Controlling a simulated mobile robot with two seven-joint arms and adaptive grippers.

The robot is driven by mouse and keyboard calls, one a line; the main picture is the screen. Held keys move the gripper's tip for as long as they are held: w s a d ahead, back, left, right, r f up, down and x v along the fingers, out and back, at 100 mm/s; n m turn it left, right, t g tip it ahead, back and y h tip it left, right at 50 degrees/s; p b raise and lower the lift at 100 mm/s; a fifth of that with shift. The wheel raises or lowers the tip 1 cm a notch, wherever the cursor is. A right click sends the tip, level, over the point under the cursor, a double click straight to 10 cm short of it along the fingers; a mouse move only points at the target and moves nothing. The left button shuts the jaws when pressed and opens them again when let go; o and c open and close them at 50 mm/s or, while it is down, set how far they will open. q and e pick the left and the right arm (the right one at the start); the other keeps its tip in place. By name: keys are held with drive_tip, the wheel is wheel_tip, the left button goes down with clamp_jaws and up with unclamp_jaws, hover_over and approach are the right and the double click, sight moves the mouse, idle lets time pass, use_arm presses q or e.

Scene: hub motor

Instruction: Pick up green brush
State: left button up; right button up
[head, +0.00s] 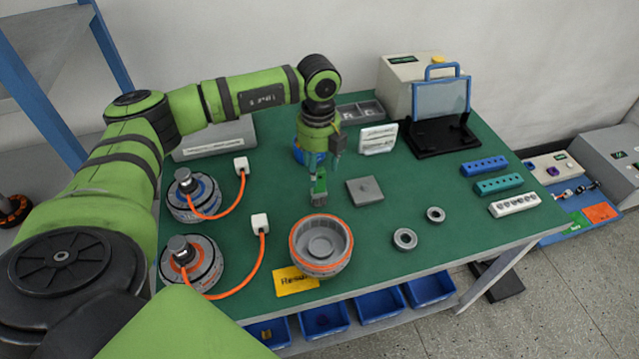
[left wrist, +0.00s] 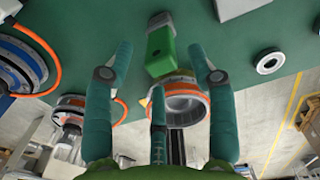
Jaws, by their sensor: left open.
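The green brush (head: 320,184) shows in the head view directly below my left gripper (head: 321,163), behind the round orange-rimmed hub housing. In the left wrist view the green brush (left wrist: 161,46) lies between the spread fingertips of my left gripper (left wrist: 161,74), with its dark end toward the top. My left gripper points down and is open, with teal fingers apart around the line of the brush. I cannot tell whether any finger touches the brush. My right gripper is not in view.
The hub housing (head: 321,246) stands close in front of the brush. A grey square block (head: 364,190) lies to its right. Two motors with orange cables, one at the near left (head: 192,262), stand left. Two metal rings (head: 405,239) lie right on the green table (head: 430,190).

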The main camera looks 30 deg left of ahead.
sight(319, 188)
use_arm(q)
drive_tip(key=shift+f, duration=1.25)
clamp_jaws()
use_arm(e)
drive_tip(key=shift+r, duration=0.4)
use_arm(q)
drive_tip(key=shift+w+r, duration=0.1)
